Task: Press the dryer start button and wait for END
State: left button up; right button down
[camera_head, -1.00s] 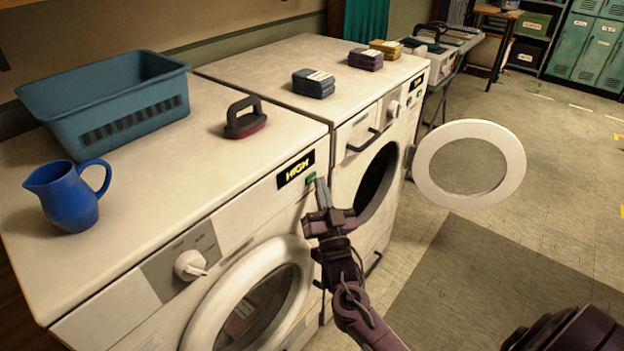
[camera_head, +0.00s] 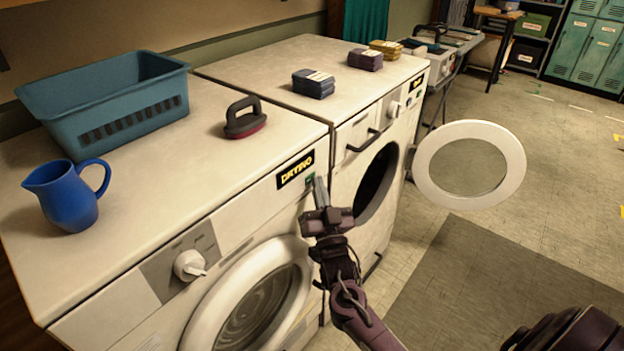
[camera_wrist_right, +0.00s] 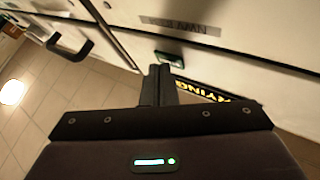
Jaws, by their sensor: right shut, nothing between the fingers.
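The dryer (camera_head: 225,235) is the nearer white machine, with a round glass door (camera_head: 262,300) that is shut. Its display (camera_head: 295,169) reads DRYING in yellow; part of the word also shows in the right wrist view (camera_wrist_right: 215,97). The small green start button (camera_head: 310,180) sits just below the display's right end. My right gripper (camera_head: 320,186) is shut and empty, its fingertips close beside the button. In the right wrist view the tips (camera_wrist_right: 160,72) are just below the dark button plate (camera_wrist_right: 170,58); whether they touch is unclear. My left gripper is not in view.
A second white machine (camera_head: 352,140) stands beside the dryer with its round door (camera_head: 470,164) swung open. A teal basket (camera_head: 110,105), blue jug (camera_head: 68,198) and dark brush-like object (camera_head: 244,120) are on the dryer top. Floor to the right is open.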

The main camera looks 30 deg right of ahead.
jog(key=shift+s, duration=0.1)
jog(key=shift+s+d+p, duration=0.3)
jog(key=shift+s+p, duration=0.05)
jog(key=shift+s, duration=0.3)
jog(key=s, duration=0.1)
jog(key=s+d+p, duration=0.1)
jog(key=s, duration=0.1)
jog(key=s+d+p, duration=0.1)
jog(key=shift+s, duration=0.3)
jog(key=shift+w+a, duration=0.1)
dwell(0.8)
